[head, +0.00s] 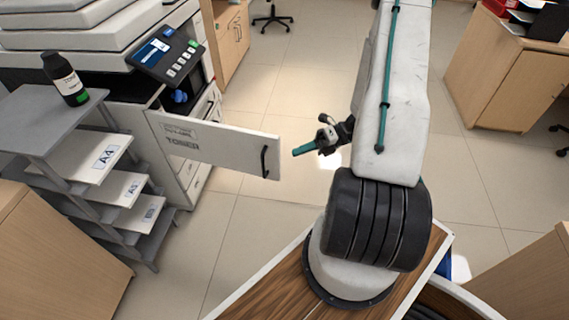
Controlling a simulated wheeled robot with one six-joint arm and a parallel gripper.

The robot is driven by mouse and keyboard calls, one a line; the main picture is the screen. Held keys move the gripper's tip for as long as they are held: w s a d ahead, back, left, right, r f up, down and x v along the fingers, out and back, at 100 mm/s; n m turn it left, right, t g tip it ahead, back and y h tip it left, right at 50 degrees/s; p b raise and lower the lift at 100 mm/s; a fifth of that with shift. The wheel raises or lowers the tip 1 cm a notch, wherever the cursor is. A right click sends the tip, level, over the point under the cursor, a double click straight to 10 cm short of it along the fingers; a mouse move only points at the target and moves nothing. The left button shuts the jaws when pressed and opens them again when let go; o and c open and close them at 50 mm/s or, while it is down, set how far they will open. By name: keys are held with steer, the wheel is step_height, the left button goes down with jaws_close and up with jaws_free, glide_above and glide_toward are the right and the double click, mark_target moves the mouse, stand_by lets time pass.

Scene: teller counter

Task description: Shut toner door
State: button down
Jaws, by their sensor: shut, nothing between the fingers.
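The toner door (213,146) is a white panel marked TONER, swung open from the front of the copier (95,40). It has a dark bar handle (265,161) near its free right edge. Behind it the toner bay (185,97) shows a dark inside with a blue part. My gripper (297,151) has teal fingertips and is shut and empty. It points left toward the door's free edge, to the right of the handle, and looks apart from it. The exact depth between them is hard to tell.
A grey shelf rack (50,115) with A4 and A5 paper trays stands left of the door, a dark toner bottle (65,80) on top. A wooden cabinet (60,250) is at the lower left. The tiled floor (260,215) around the door's free edge is clear.

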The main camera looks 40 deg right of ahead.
steer(key=s+d+f+m+t+h, duration=0.1)
steer(key=s+d+f+m+t, duration=0.15)
steer(key=f+m+t, duration=0.5)
steer(key=w+a+f+g, duration=0.2)
steer(key=w+a, duration=0.4)
steer(key=a, duration=0.2)
steer(key=shift+m, duration=0.35)
steer(key=shift+w+d, duration=0.5)
steer(key=shift+d, duration=0.4)
steer(key=shift+w+d, duration=0.45)
steer(key=shift+d, duration=0.45)
